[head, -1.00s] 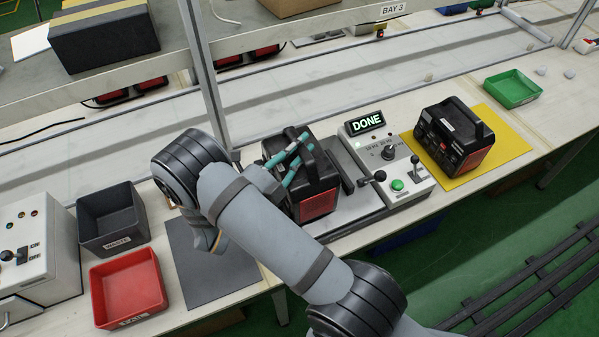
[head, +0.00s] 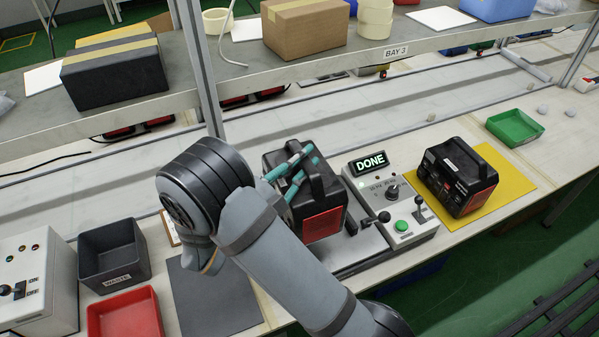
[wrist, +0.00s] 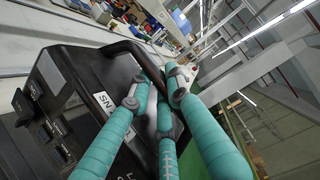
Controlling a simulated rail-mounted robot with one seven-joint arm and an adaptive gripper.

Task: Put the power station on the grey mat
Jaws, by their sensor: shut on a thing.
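A black power station (head: 274,164) with a red lower panel (head: 323,226) hangs from my gripper (head: 293,170), a little above the grey test stand (head: 372,250). My gripper's teal fingers are shut on its top handle. In the wrist view, the fingers (wrist: 152,95) close around the black handle (wrist: 118,50) of the power station (wrist: 75,75). The grey mat (head: 212,295) lies bare on the table, left of and nearer than the stand, partly behind my arm. A second black power station (head: 457,178) sits on a yellow mat (head: 515,180) at the right.
The stand's control panel (head: 393,205) has levers, a green button and a lit DONE display (head: 370,163). A dark waste bin (head: 112,250) and red tray (head: 125,318) stand left of the grey mat. A shelf post (head: 200,75) rises behind my arm. A green tray (head: 514,128) is far right.

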